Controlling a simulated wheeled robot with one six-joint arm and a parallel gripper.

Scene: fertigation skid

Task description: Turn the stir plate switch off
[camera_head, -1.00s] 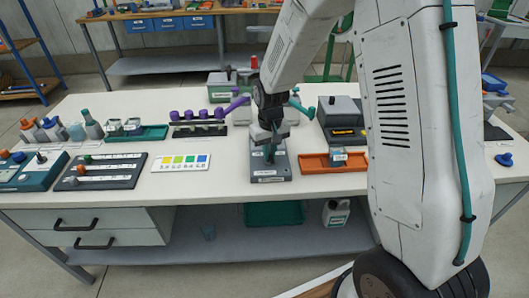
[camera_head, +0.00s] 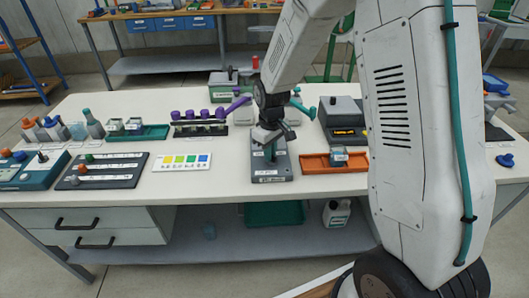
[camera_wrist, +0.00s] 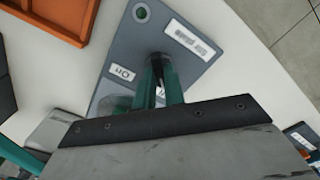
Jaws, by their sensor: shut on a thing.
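The stir plate (camera_head: 271,176) is a flat grey box near the front edge of the white table. In the wrist view, the stir plate (camera_wrist: 120,60) shows a "Stir plate" label, an "On" label (camera_wrist: 122,73) and a round pale spot. My gripper (camera_head: 270,155) points down over the plate; its teal fingers (camera_wrist: 160,75) also show in the wrist view. They are shut on the dark switch lever (camera_wrist: 163,62), which shows only in part between them. The fingers and palm hide the rest, so I cannot tell the lever's exact position.
An orange tray (camera_head: 318,166) lies just right of the plate, with a dark instrument (camera_head: 341,116) behind it. A card with coloured squares (camera_head: 160,161) and a purple-capped vial rack (camera_head: 187,131) are on the left. Bare table lies between card and plate.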

